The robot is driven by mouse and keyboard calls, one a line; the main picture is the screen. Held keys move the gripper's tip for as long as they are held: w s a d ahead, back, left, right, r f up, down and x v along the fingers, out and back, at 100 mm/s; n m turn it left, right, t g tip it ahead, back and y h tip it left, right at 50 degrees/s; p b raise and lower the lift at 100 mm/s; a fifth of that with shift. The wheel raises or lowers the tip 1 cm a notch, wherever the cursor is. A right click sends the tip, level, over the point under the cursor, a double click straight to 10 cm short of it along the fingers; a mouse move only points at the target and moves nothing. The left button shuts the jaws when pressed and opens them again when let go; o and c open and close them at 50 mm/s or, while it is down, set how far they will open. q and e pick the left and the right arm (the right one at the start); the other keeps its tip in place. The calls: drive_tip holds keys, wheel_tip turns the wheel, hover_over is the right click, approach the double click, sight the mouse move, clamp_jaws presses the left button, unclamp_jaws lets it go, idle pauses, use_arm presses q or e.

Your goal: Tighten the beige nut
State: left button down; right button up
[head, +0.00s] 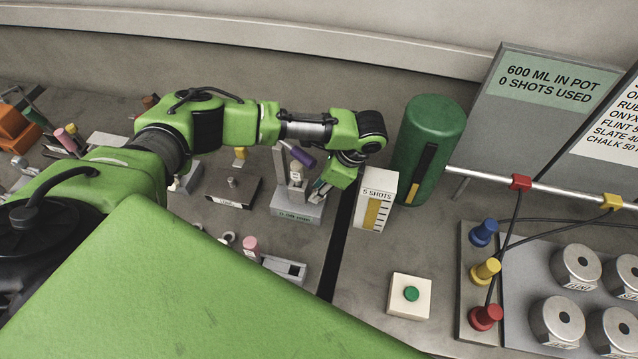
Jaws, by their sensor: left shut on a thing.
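My left gripper (322,189) reaches in from the left and points down beside a grey fixture (296,210) with a purple handle (302,156). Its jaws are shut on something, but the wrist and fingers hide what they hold. A small pale part (296,175) shows on the fixture's upright, just left of the fingers. I cannot tell whether it is the beige nut, and no other beige nut can be made out. My right gripper is not in view.
A dark block fixture (233,190) is to the left. A green button box (409,296) stands in front, with clear bench around it.

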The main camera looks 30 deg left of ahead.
use_arm(q)
drive_tip(key=shift+m, duration=0.3)
drive_tip(key=c, duration=1.8)
unclamp_jaws()
drive_tip(key=shift+d+r, duration=0.1)
drive_tip(key=shift+r, duration=0.05)
drive_tip(key=v, duration=1.1)
drive_tip(key=shift+s+d+r, duration=0.1)
drive_tip(key=shift+d+r, duration=0.05)
drive_tip(key=shift+r, duration=0.25)
drive_tip(key=shift+f, duration=0.1)
